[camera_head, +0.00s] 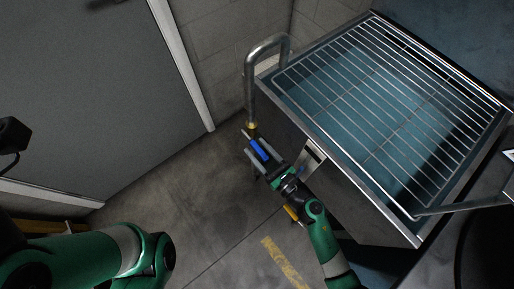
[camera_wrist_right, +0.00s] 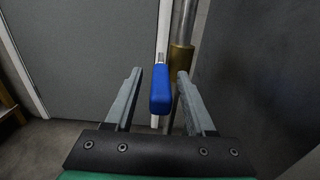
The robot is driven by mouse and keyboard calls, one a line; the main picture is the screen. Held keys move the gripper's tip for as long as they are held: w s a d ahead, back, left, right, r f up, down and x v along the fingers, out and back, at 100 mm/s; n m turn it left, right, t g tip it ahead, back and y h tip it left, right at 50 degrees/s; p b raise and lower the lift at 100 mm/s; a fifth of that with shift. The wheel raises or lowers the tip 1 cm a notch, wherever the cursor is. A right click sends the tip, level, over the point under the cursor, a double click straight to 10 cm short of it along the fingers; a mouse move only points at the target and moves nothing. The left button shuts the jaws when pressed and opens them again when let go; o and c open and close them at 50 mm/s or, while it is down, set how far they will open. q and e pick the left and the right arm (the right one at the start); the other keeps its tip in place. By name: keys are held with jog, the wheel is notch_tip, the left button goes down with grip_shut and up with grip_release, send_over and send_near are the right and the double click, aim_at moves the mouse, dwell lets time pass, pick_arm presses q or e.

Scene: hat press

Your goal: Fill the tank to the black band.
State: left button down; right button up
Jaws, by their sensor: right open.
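A metal tank (camera_head: 345,160) with a wire rack (camera_head: 385,90) over its top stands at the right in the head view. Its inside looks blue; I cannot tell the water level, and I make out no black band. A curved pipe (camera_head: 250,85) rises beside the tank's left corner, with a brass fitting (camera_wrist_right: 180,60) low on it. A blue lever handle (camera_head: 259,149) sits by that fitting. My right gripper (camera_head: 257,147) is open with the blue handle (camera_wrist_right: 161,92) between its fingers, gaps showing on both sides.
A grey door (camera_head: 90,90) and a block wall (camera_head: 225,55) stand behind and left of the pipe. The concrete floor (camera_head: 200,200) between my arms is clear, with a yellow stripe (camera_head: 284,262) on it. The tank's front edge lies close right of my right arm.

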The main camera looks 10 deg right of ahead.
jog(key=shift+w+a, duration=0.2)
jog(key=shift+w, duration=0.25)
jog(key=shift+s, duration=0.1)
grip_shut()
jog(key=shift+r, duration=0.1)
dwell(0.9)
